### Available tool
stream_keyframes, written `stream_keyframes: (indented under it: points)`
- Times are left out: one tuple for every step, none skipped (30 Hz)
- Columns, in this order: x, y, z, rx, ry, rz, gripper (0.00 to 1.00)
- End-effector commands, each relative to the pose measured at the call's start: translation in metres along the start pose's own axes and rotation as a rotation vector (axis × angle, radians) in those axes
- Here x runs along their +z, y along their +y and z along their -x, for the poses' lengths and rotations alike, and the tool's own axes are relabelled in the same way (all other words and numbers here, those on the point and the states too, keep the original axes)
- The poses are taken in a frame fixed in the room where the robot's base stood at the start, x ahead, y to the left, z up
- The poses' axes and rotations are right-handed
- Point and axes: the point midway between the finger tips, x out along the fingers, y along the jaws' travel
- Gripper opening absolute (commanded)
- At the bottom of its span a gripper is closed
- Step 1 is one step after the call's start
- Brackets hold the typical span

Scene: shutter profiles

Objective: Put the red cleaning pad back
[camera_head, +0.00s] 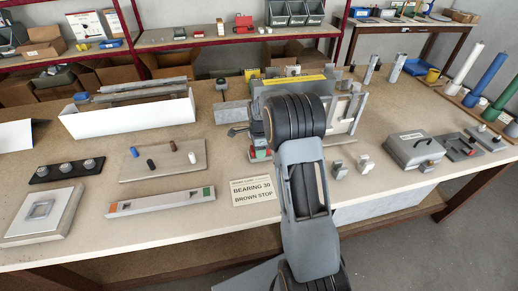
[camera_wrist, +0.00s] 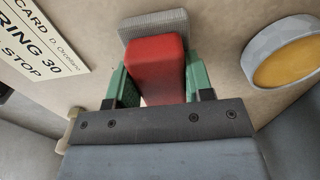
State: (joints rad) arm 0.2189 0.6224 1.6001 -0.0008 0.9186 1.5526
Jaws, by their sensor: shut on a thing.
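The red cleaning pad (camera_wrist: 157,58) is between the two green-lined fingers of my gripper (camera_wrist: 157,78) in the wrist view. The gripper is shut on it. A grey ribbed piece (camera_wrist: 152,23) shows at the pad's far end; I cannot tell whether it is part of the pad or lies beneath it. In the head view a small red and green patch (camera_head: 260,155) shows beside my arm, behind the bearing card (camera_head: 254,191). My arm hides most of the gripper there. The pad's underside is hidden.
The card also shows at the left of the wrist view (camera_wrist: 35,45). A round grey dish with a yellow inside (camera_wrist: 290,60) is at the right. A long white box (camera_head: 130,118), a grey lidded case (camera_head: 412,150) and several small parts stand on the bench (camera_head: 110,215).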

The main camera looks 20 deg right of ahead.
Motion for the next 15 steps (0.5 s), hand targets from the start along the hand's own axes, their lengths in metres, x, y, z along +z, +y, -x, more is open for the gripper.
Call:
stream_keyframes:
  points:
    - [0.0001,-0.0001,0.0000,0.000,0.000,0.000,0.29]
    - [0.0001,-0.0001,-0.0006,0.000,0.000,0.000,0.29]
    - [0.0001,0.0000,-0.0017,0.000,0.000,0.000,0.29]
    - [0.0001,0.0000,-0.0027,0.000,0.000,0.000,0.29]
    - [0.0001,0.0000,-0.0039,0.000,0.000,0.000,0.29]
    - [0.0001,0.0000,-0.0035,0.000,0.000,0.000,0.49]
    - [0.0001,0.0000,-0.0030,0.000,0.000,0.000,0.52]
    - [0.0001,0.0001,-0.0030,0.000,0.000,0.000,0.55]
    - [0.0001,0.0001,-0.0031,0.000,0.000,0.000,0.59]
    - [0.0001,0.0002,-0.0031,0.001,0.000,0.000,0.62]
    - [0.0001,0.0002,-0.0031,0.001,0.000,0.000,0.65]
    - [0.0001,0.0002,-0.0031,0.001,0.000,0.000,0.69]
    - [0.0001,0.0002,-0.0031,0.001,0.000,0.000,0.71]
    - [0.0001,0.0002,-0.0031,0.001,0.000,0.000,0.73]
    - [0.0001,0.0003,-0.0031,0.001,0.000,0.000,0.73]
